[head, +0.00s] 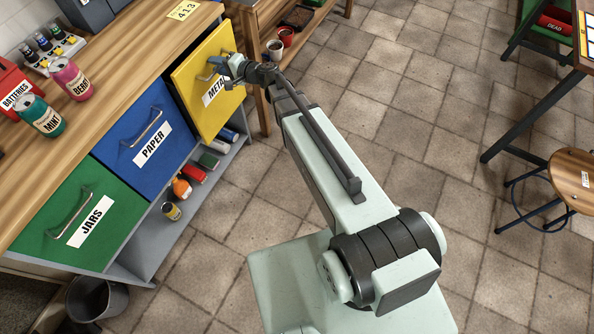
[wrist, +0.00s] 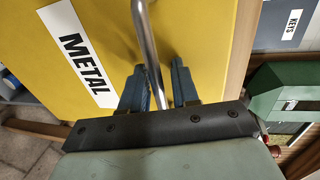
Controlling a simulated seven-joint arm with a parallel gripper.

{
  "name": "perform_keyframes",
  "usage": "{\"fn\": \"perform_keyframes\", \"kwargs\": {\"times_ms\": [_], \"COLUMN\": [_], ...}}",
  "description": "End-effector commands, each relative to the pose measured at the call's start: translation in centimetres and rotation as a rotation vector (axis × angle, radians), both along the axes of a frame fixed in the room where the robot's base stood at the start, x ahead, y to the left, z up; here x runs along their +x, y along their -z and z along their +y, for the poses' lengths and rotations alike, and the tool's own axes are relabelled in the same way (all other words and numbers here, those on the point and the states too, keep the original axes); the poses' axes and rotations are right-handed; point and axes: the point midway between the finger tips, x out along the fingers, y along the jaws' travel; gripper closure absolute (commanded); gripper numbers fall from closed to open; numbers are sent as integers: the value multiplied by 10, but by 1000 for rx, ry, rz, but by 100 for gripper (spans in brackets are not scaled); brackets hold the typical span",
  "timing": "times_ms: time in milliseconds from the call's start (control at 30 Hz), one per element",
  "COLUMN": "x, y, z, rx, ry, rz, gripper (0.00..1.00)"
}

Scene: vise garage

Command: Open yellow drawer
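The yellow drawer (head: 190,75) has a white METAL label and is at the far end of the row under the wooden counter. In the wrist view the yellow front (wrist: 210,30) fills the upper middle. The metal bar handle (wrist: 148,40) runs down between the two blue fingers of my gripper (wrist: 158,68). The fingers are apart, with a visible gap between the bar and the right finger.
The blue PAPER drawer (head: 130,128) and green JARS drawer (head: 80,210) are beside it, both shut. Cans and bottles stand on a low shelf (head: 150,240) underneath. A wooden bench (head: 262,100) stands just beyond the yellow drawer. The tiled floor (head: 400,130) in front is clear.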

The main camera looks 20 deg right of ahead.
Motion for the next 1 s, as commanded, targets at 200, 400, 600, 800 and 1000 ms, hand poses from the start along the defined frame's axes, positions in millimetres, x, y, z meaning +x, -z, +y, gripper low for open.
{"fn": "perform_keyframes", "kwargs": {"times_ms": [200, 400, 600, 800, 1000], "x": [28, 10, -12, -34, -56], "y": [1, -6, -13, -19, -26], "z": [27, 12, -10, -33, -54], "rx": [0, 0, 0, -1, 0], "ry": [-2, 3, 3, 3, 2], "rz": [0, 1, 0, 0, 0], "gripper": [70, 70, 70, 70, 70]}}
